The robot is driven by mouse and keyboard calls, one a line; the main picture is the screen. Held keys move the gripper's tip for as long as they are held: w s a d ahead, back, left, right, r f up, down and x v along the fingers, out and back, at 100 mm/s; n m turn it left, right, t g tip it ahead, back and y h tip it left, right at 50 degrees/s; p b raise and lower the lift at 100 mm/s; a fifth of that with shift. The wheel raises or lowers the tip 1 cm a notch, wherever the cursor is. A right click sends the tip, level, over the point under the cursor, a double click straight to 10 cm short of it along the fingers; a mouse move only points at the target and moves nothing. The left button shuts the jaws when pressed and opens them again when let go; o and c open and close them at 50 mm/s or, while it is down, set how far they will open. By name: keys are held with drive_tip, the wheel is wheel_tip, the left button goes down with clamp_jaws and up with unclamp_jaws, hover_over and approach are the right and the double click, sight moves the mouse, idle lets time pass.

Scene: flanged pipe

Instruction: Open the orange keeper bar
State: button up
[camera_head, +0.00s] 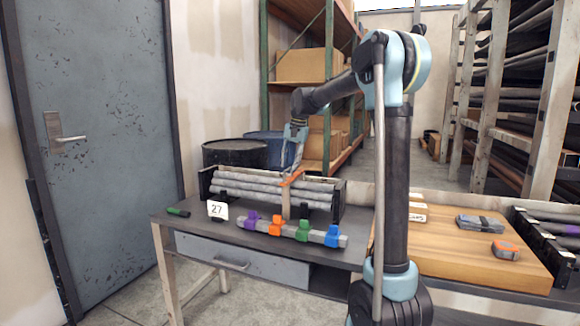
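The orange keeper bar (290,178) lies at a slant above the middle of a rack of grey pipes, over a tan upright (286,204) at the rack's front. The rack has black end walls (338,201) and holds several stacked pipes (250,187). My gripper (297,163) points down from the arm just above and behind the orange bar, its fingertips at or very near it. The fingers are small and partly overlap the bar, so I cannot tell whether they touch or grip it.
In front lies a grey bar with purple, orange, green and blue clamps (303,231). A "27" card (217,210) and green-handled tool (178,212) are at left. My arm blocks the view between.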

drive_tip(key=shift+f, duration=0.45)
clamp_jaws()
drive_tip(key=shift+a+r, duration=0.1)
drive_tip(key=shift+a, duration=0.05)
